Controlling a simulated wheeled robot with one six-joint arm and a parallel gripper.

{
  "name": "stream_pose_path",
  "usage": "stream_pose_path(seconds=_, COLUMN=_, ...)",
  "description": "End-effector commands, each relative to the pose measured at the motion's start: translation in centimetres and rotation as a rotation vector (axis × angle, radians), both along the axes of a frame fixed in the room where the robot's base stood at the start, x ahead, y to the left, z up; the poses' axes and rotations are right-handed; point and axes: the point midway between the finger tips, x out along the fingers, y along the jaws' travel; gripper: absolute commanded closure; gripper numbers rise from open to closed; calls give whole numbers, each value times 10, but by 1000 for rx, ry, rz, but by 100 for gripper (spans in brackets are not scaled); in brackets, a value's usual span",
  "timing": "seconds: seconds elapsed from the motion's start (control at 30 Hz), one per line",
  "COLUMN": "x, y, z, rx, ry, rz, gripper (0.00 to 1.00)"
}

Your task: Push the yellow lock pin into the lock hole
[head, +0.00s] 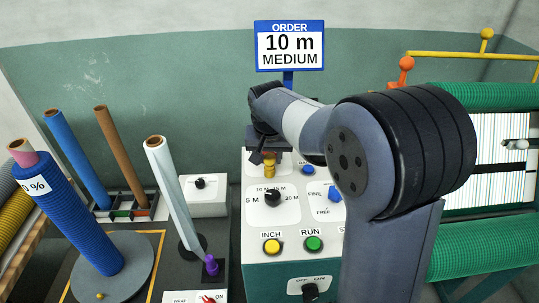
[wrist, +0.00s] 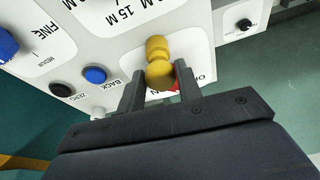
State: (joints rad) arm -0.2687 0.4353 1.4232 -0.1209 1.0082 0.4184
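The yellow lock pin (head: 269,168) stands at the top left of the white control panel, under the end of my arm. In the wrist view the yellow pin (wrist: 158,62) has a rounded head and stands out from the panel. My gripper (wrist: 160,78) has its two dark fingers apart, one on each side of the pin's near end. I cannot tell whether they touch it. In the head view my gripper (head: 263,155) is small and partly hidden at the pin. The lock hole is not clearly visible. A red mark (wrist: 174,87) shows between the fingers.
The panel carries a length selector (head: 268,193), a blue knob (head: 334,194), a yellow INCH button (head: 272,246) and a green RUN button (head: 313,244). In the wrist view, a blue button (wrist: 95,75) lies left of the fingers. Rolls stand left; green netting rollers (head: 485,245) lie right.

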Motion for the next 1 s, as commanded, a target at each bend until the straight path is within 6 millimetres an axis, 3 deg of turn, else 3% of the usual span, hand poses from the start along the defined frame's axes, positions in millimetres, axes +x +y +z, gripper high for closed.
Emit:
stream_pose_path(seconds=0.23, x=0, y=0, z=0, rx=0, ry=-1, rz=0, gripper=46)
stream_pose_path(seconds=0.57, x=-1, y=0, z=6, rx=1, ry=-3, rz=0, gripper=45)
stream_pose_path(seconds=1.0, x=-24, y=3, z=82, rx=2, ry=-4, rz=1, gripper=45)
